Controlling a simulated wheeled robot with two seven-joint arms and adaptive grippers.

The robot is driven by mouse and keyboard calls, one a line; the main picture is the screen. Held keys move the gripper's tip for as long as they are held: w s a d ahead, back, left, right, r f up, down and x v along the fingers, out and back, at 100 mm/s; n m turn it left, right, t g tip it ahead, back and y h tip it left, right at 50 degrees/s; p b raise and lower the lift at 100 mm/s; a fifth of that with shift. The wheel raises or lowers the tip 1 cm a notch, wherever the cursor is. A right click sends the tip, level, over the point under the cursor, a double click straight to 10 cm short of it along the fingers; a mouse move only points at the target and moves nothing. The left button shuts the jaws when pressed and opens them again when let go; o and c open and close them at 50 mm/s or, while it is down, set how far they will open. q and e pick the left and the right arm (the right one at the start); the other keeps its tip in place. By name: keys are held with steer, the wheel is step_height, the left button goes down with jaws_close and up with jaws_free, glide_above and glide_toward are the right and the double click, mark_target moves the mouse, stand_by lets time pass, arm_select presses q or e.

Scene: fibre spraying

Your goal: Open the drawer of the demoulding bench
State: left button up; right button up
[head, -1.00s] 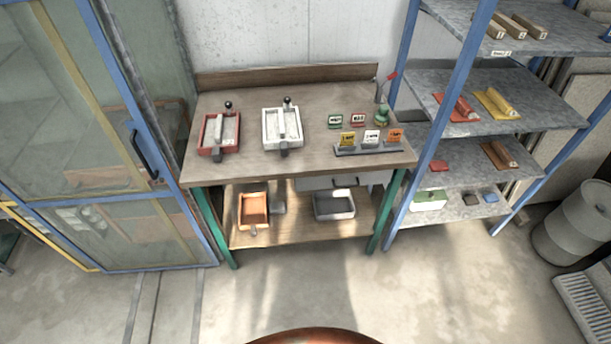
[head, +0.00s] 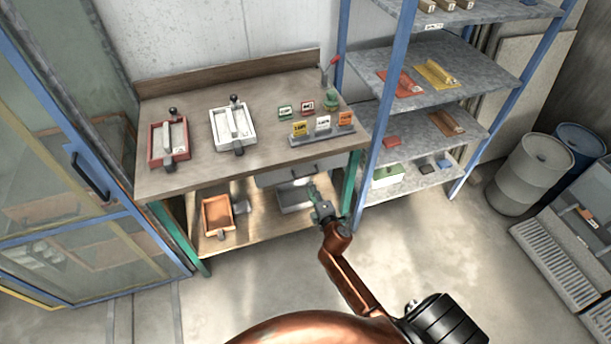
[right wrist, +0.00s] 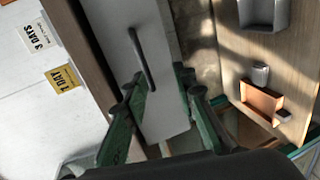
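The demoulding bench (head: 190,178) has a wooden top and green legs. Its pale grey drawer (head: 285,176) sits under the right part of the top and looks shut. In the right wrist view the drawer front (right wrist: 172,110) has a dark bar handle (right wrist: 140,58). My right gripper (head: 315,192) is in front of the drawer and partly overlaps it in the head view. In the right wrist view the green fingers of this gripper (right wrist: 160,78) are apart and empty, with the handle just beyond their tips. My left gripper is out of view.
Red (head: 168,140) and white (head: 234,126) moulds and a row of day cards (head: 322,129) stand on the bench. An orange tray (head: 217,214) and a grey tray (head: 291,199) are on the lower shelf. A blue-posted rack (head: 372,150) stands close at the right.

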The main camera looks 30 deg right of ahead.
mark_target(305, 175)
steer(key=w, duration=0.2)
steer(key=w+d+b, duration=0.1)
steer(key=w, duration=0.2)
steer(key=w+d, duration=0.1)
steer(key=w, duration=0.2)
steer(key=shift+r+b, duration=0.2)
steer(key=shift+b, duration=0.2)
jaws_close()
stand_by(0.3)
